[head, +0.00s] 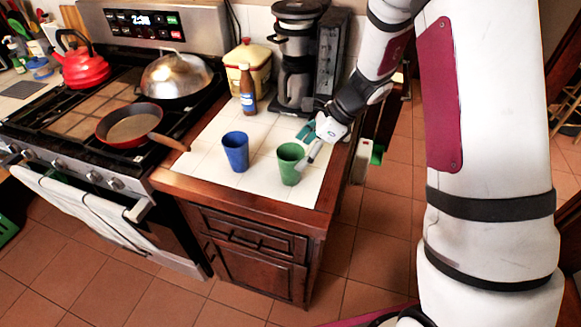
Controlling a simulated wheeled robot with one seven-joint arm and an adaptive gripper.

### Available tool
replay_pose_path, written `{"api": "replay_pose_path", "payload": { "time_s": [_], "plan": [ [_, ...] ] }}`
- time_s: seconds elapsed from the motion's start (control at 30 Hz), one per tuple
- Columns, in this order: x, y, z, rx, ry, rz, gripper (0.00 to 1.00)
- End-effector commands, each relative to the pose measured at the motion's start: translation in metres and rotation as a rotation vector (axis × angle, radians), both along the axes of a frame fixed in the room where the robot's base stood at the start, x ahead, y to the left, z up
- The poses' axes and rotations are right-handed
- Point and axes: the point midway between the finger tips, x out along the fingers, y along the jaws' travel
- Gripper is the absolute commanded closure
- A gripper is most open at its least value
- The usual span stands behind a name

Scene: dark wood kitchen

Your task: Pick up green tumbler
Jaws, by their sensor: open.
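A green tumbler (290,165) stands upright on the white tiled counter, near its front edge. A blue tumbler (235,152) stands upright to its left, a short gap apart. My gripper (307,148) is just to the right of and behind the green tumbler, reaching in from the upper right. Its fingers are apart, one pointing down close to the tumbler's right side. I cannot tell whether that finger touches the tumbler. Nothing shows between the fingers.
A brown bottle (247,90), a cream canister (250,68) and a coffee maker (295,62) stand at the back of the counter (208,172). A red pan (128,124) is on the stove to the left, its handle reaching towards the counter. The counter's front left is clear.

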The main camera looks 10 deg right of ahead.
Motion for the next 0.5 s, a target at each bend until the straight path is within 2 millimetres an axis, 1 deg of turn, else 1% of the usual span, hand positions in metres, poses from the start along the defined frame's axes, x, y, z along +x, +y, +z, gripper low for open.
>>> {"api": "replay_pose_path", "payload": {
  "time_s": [0.03, 0.1, 0.27, 0.5],
  "plan": [
    [0.001, 0.004, -0.005, 0.001, 0.002, 0.000, 0.21],
    [0.002, 0.007, -0.010, 0.001, 0.002, 0.001, 0.21],
    [0.003, 0.010, -0.017, -0.001, 0.001, 0.002, 0.21],
    [0.009, 0.024, -0.045, 0.000, 0.003, 0.002, 0.21]
  ]
}}
